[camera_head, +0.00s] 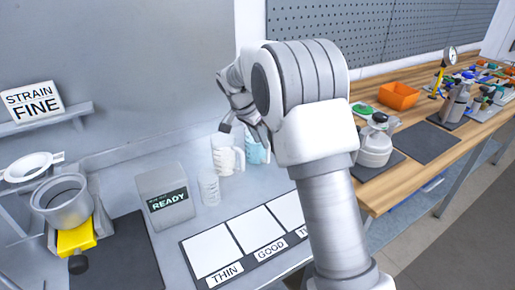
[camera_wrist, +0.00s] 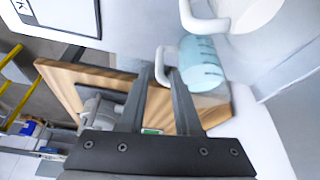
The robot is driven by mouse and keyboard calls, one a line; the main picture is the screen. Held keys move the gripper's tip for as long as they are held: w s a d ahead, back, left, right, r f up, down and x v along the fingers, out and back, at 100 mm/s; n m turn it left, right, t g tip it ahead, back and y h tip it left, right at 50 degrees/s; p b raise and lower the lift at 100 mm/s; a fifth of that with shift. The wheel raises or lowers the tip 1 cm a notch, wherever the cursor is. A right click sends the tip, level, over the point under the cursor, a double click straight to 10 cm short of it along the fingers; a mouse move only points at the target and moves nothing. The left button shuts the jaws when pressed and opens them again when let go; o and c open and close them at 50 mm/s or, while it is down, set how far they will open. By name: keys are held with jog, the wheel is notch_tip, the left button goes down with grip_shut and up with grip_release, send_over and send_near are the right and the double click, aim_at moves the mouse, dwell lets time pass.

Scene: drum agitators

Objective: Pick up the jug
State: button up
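Two jugs stand side by side on the grey bench by the wall. One is a white jug (camera_head: 227,160) with a handle; the other is a light blue, clear jug (camera_head: 257,150), partly hidden behind my arm. In the wrist view the blue jug (camera_wrist: 202,64) shows measuring marks and a white handle, and the white jug (camera_wrist: 245,14) is cut off at the top edge. My gripper (camera_wrist: 162,72) is open, its two fingers apart, with the tips close to the blue jug's handle. Whether the handle lies between the fingers is unclear. In the head view my gripper (camera_head: 245,132) is just above the jugs.
A small clear beaker (camera_head: 209,190) and a grey box reading READY (camera_head: 165,196) stand left of the jugs. A board with white squares (camera_head: 248,240) lies in front. A metal pot (camera_head: 63,205) is far left. A wooden bench (camera_head: 400,178) with tools is right.

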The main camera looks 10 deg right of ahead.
aim_at(268, 158)
jog(key=x, duration=1)
jog(key=shift+f, duration=0.1)
grip_shut()
dwell(1.2)
